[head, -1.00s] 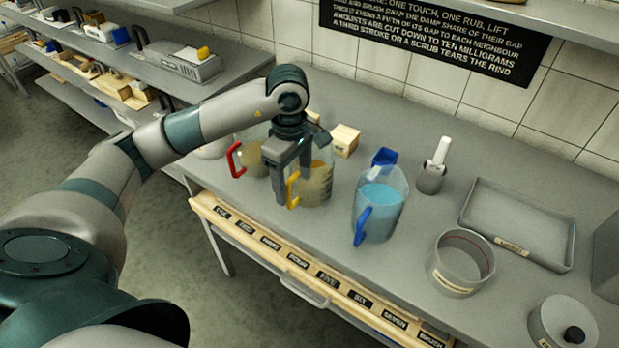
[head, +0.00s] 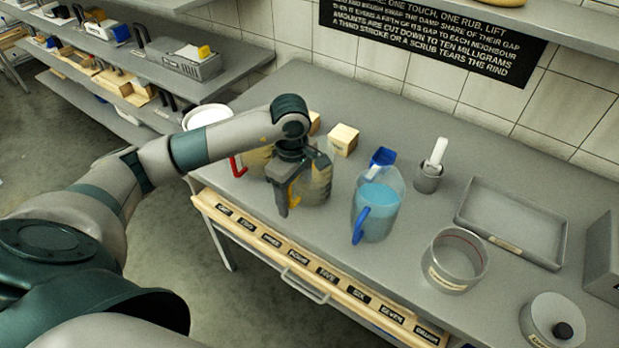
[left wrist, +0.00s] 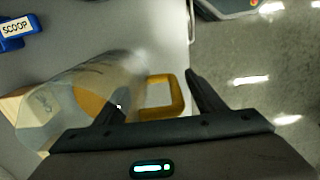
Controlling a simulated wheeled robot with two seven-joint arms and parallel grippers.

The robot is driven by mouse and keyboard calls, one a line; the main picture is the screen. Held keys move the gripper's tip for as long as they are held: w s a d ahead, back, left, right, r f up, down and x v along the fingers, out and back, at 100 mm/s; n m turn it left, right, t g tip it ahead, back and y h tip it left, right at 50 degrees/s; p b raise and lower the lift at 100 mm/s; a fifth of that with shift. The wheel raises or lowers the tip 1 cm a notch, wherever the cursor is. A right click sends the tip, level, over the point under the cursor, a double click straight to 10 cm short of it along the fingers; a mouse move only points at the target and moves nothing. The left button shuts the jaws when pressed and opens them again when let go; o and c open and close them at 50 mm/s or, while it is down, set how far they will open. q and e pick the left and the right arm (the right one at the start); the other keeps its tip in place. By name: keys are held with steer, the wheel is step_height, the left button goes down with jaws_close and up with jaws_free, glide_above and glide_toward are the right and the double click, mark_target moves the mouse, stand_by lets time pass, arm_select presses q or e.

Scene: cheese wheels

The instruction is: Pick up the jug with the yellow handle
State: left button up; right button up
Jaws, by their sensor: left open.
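The jug with the yellow handle (head: 317,186) stands upright on the counter, clear-walled with tan contents. In the head view my left gripper (head: 289,197) is in front of it and hides part of it and of its handle. In the left wrist view the jug (left wrist: 85,92) lies to the left and its yellow handle (left wrist: 181,97) shows between the two fingers of my open left gripper (left wrist: 155,92). I cannot tell if a finger touches the handle. My right gripper is not in view.
A jug with a red handle (head: 238,166) stands just left, partly behind my arm. A jug of blue liquid with a blue handle (head: 361,225) stands to the right. A wooden block (head: 344,139) is behind. A round container (head: 457,262) and a grey tray (head: 510,223) are farther right.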

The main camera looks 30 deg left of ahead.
arm_select(q)
jaws_close()
steer(key=shift+w, duration=0.1)
steer(key=shift+r, duration=0.15)
steer(key=shift+r+b, duration=0.3)
steer(key=shift+r, duration=0.15)
step_height(320, 180, up, 8)
steer(key=b, duration=0.2)
steer(key=shift+f+b, duration=0.25)
steer(key=shift+b, duration=0.1)
steer(key=shift+r, duration=0.75)
steer(key=shift+f, duration=0.1)
